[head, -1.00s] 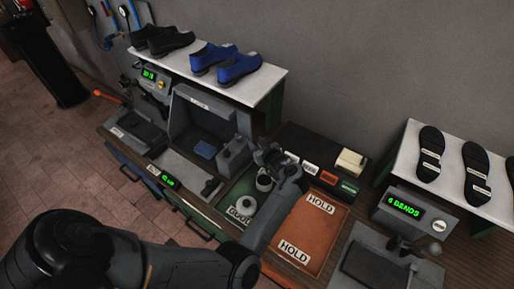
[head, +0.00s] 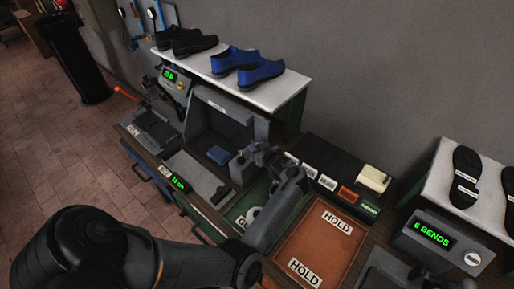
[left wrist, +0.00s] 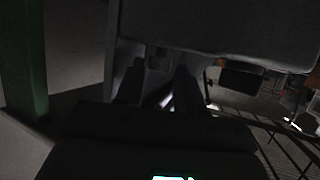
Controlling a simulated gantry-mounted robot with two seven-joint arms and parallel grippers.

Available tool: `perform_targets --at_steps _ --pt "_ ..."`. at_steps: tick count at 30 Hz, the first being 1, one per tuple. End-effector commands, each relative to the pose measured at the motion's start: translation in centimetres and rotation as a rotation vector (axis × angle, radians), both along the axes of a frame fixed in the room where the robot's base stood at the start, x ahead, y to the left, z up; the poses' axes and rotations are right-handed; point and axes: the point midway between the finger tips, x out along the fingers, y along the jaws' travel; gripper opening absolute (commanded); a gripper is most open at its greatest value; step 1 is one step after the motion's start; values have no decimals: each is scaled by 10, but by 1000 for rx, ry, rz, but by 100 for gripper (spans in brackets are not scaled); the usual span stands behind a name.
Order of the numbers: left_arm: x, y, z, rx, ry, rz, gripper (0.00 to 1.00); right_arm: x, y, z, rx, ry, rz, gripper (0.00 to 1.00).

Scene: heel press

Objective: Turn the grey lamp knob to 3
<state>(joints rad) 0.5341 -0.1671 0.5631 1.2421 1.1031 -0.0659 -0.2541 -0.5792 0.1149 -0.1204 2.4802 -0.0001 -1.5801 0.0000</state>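The grey lamp booth (head: 222,118) stands at the back of the bench, with a small label on its top edge. A small grey box (head: 243,167) sits at its right front corner. I cannot make out the lamp knob or its setting in the head view; my left gripper (head: 256,158) is close to this box and partly covers it. In the left wrist view, the two dark fingers (left wrist: 158,88) stand apart, and a small grey block (left wrist: 158,60) shows beyond them, roughly in line with the gap. That view is very dark. My right gripper is not in view.
A blue block (head: 218,155) lies in the booth. A white shelf (head: 285,92) with black and blue shoes is behind. An orange HOLD mat (head: 318,247), a green tray (head: 232,216) and a box reading "6 BENDS" (head: 440,240) are on the bench.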

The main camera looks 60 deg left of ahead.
Motion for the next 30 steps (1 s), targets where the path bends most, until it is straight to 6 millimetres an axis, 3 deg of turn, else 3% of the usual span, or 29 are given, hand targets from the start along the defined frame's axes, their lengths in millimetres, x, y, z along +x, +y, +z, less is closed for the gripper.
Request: perform_targets --at_steps 11,18,21,25,30 --pt "0 1 -1 0 0 0 38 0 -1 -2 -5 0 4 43" --pt "0 1 -1 0 -1 0 1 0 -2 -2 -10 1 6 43" --pt "0 1 -1 0 0 -2 0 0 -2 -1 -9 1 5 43" --pt "-2 2 3 2 1 -43 0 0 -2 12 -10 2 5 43" --pt "-8 3 5 2 5 -181 0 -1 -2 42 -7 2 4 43"
